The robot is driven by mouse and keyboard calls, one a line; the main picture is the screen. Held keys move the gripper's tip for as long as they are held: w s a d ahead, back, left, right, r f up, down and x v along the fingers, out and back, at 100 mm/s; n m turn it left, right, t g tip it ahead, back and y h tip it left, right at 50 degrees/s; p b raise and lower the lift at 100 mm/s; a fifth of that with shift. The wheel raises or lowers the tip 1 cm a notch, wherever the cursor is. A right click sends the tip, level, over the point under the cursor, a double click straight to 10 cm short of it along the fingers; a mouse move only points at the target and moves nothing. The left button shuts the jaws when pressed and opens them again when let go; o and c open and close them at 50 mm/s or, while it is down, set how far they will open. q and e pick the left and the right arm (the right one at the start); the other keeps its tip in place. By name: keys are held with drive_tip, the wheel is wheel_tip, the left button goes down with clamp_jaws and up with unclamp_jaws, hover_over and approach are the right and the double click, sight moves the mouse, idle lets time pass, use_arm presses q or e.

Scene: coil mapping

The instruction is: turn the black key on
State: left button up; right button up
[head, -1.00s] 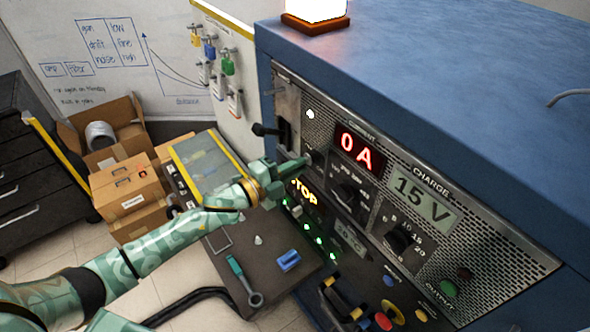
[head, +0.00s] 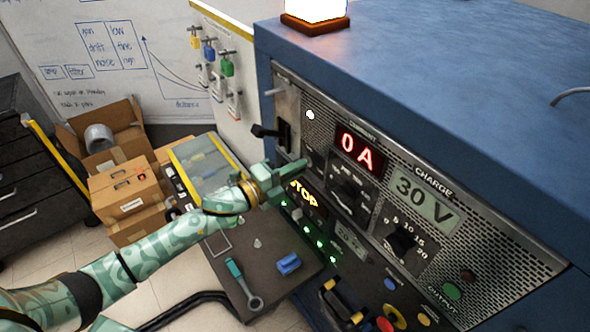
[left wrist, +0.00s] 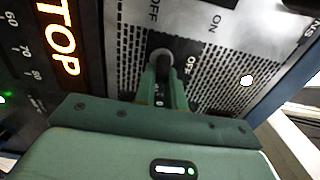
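The black key (left wrist: 162,66) sits in a round grey-ringed lock on the metal panel in the left wrist view, next to a black strip lettered OFF. My left gripper (left wrist: 162,82) has its two green fingers close together, one on each side of the key, with the dark key filling the narrow gap at the tips. The fingers partly hide the key, so its exact angle is unclear. In the head view my left gripper (head: 302,165) reaches the panel's left part, and the key is too small or covered to make out. My right gripper is in neither view.
The blue cabinet's panel carries a 0 A display (head: 357,153), a 30 V display (head: 424,206), dark knobs and a black lever (head: 265,131). A lit STOP sign (left wrist: 63,38) is beside the key. Below, a dark tabletop holds a wrench (head: 243,285) and a blue block (head: 288,263).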

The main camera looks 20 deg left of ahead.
use_arm(q)
drive_tip(key=o, duration=0.3)
drive_tip(key=shift+o, duration=0.2)
drive_tip(key=b+v, duration=0.3)
drive_tip(key=v, duration=1.3)
drive_tip(key=shift+a, duration=0.15)
drive_tip(key=shift+s+f, duration=0.1)
